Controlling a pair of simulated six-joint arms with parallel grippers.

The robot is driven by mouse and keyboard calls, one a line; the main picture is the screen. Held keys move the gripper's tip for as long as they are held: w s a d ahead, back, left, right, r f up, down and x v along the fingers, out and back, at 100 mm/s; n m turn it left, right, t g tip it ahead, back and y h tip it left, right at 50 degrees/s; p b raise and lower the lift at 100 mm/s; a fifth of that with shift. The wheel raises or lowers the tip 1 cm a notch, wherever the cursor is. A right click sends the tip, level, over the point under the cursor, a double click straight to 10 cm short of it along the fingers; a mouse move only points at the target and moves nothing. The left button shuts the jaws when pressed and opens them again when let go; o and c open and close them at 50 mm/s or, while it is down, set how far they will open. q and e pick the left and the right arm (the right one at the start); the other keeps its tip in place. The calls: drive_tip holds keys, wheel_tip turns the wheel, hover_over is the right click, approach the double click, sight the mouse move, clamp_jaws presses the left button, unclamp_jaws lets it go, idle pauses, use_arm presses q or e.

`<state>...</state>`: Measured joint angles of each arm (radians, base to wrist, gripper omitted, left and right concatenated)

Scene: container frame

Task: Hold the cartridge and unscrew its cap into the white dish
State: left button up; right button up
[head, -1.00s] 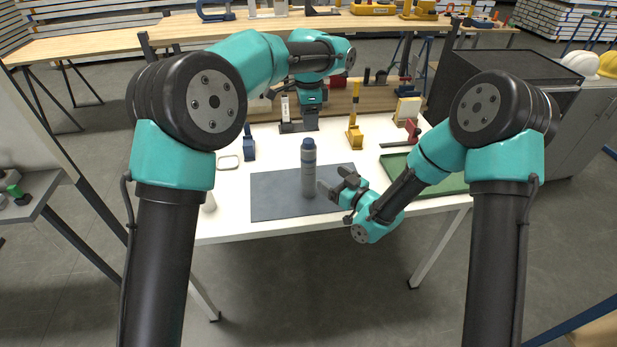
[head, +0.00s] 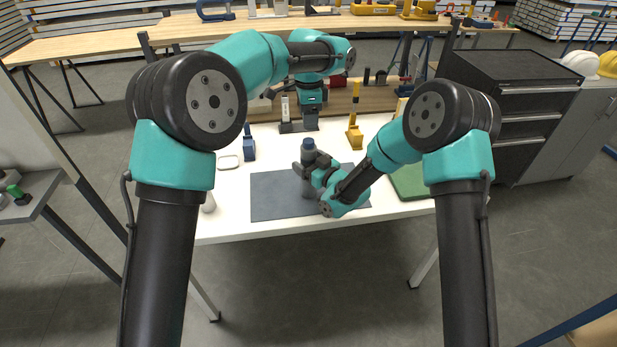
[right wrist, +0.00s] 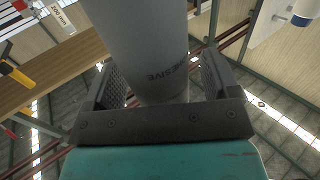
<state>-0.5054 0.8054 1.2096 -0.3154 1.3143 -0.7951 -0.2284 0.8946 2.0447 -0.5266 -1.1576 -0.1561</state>
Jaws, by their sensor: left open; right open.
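The grey cartridge (head: 306,190) stands upright on the dark mat, its dark blue cap (head: 308,144) on top. My right gripper (head: 308,168) is at the cartridge's upper part. In the right wrist view the grey cartridge body (right wrist: 145,40) stands between the two open fingers of my right gripper (right wrist: 162,82), with a gap visible at the right finger. My left gripper (head: 311,122) points down, open and empty, behind the cartridge near the table's back. A small white-rimmed dish (head: 228,162) lies left of the mat.
The dark mat (head: 270,200) covers the front middle of the white table. A blue tool (head: 249,147) stands by the dish and a yellow clamp (head: 354,135) behind the mat's right side. A green mat (head: 410,182) lies to the right, partly covered by my right arm.

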clamp_jaws()
use_arm(q)
drive_tip(key=m, duration=0.5)
drive_tip(key=shift+m, duration=0.3)
drive_tip(key=m, duration=1.6)
drive_tip(key=shift+m, duration=0.4)
